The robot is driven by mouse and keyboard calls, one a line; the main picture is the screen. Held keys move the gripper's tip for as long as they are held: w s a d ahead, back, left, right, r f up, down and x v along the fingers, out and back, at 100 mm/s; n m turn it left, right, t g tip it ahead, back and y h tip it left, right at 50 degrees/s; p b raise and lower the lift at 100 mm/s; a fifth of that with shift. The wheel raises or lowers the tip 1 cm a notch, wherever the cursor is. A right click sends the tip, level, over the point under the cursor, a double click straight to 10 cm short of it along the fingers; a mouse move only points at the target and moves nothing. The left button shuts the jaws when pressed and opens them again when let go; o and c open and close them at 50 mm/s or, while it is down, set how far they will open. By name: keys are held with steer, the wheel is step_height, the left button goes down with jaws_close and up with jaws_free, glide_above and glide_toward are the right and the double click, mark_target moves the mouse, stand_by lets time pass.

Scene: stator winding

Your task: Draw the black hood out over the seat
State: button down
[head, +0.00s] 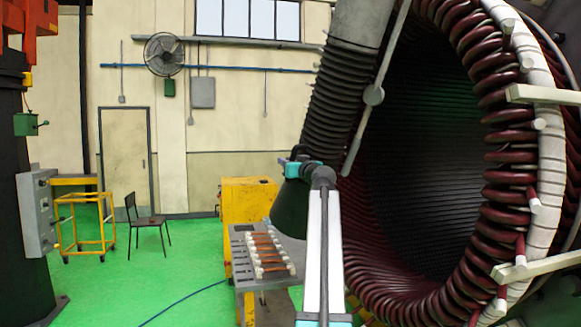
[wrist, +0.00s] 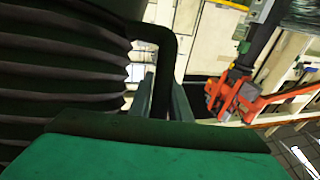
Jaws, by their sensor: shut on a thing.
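The black hood (head: 290,208) is a dark cone at the lower end of a thick ribbed duct (head: 330,105), left of the big stator bore. Its bent black handle (wrist: 165,42) runs down between the fingers of my gripper (wrist: 163,98) in the wrist view. My gripper is shut on this handle; the exact contact is partly hidden by the gripper body. In the head view my teal wrist covers part of the hood. A black chair with a flat seat (head: 147,220) stands at the left, well apart from the hood; I cannot tell whether it is the seat meant.
The stator (head: 540,160) with dark red coils fills the right side. A grey table (head: 246,272) with copper-coloured bars stands below the hood, before a yellow cabinet (head: 248,200). A yellow trolley (head: 85,222) stands far left. Green floor is free between, crossed by a blue hose (head: 185,302).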

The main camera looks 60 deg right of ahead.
steer(key=shift+r, duration=0.1)
steer(key=c, duration=1.6)
jaws_free()
steer(key=shift+s, duration=0.1)
steer(key=shift+c, duration=0.2)
steer(key=shift+d, duration=0.1)
steer(key=b+v, duration=0.3)
steer(key=v, duration=1.1)
steer(key=shift+b, duration=0.35)
